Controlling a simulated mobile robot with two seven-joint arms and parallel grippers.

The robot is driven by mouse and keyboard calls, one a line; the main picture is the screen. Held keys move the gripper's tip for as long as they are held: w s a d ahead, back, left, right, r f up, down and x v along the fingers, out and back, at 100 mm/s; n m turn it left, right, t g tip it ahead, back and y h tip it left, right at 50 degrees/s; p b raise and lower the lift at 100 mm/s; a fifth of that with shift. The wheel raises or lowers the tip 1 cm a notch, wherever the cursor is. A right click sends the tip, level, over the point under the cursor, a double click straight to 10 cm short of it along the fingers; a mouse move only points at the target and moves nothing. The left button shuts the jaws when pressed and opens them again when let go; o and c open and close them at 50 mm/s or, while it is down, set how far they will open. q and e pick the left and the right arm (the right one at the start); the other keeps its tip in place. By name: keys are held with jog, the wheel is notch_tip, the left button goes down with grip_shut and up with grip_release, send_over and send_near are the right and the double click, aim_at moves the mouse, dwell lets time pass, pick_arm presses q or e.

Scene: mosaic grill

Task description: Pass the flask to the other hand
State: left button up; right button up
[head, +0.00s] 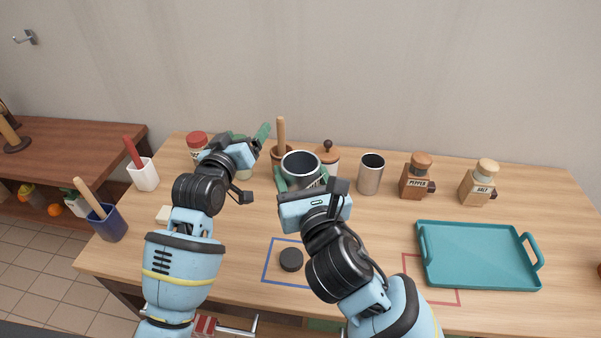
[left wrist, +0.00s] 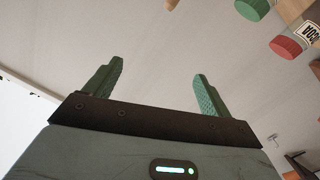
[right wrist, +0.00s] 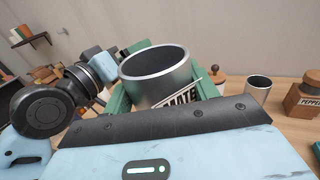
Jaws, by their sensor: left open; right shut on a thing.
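The flask (head: 301,165) is an open-topped metal cylinder with a dark inside. My right gripper (head: 303,182) is shut on it and holds it upright near the middle of the table. In the right wrist view the flask (right wrist: 155,75) sits between the green fingers, with a partly hidden label. My left gripper (head: 251,135) is open and empty, to the left of the flask and apart from it. In the left wrist view the left fingers (left wrist: 158,85) are spread with nothing between them.
A dark round lid (head: 291,259) lies in a blue outline. A teal tray (head: 480,256) sits at right, beside a red outline. Along the back stand a metal cup (head: 370,174), pepper mill (head: 416,177), salt mill (head: 478,184) and red-lidded jar (head: 197,145).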

pick_arm(q)
jog(key=s+a+f+m+g, duration=0.2)
jog(key=s+f+g, duration=0.1)
jog(key=s+f, duration=1.4)
jog(key=s+a+f+m+g+y, duration=0.1)
jog(key=s+f+g, duration=0.3)
jog(key=s+f, duration=1.3)
jog(key=s+a+m, duration=0.1)
jog(key=s, duration=0.3)
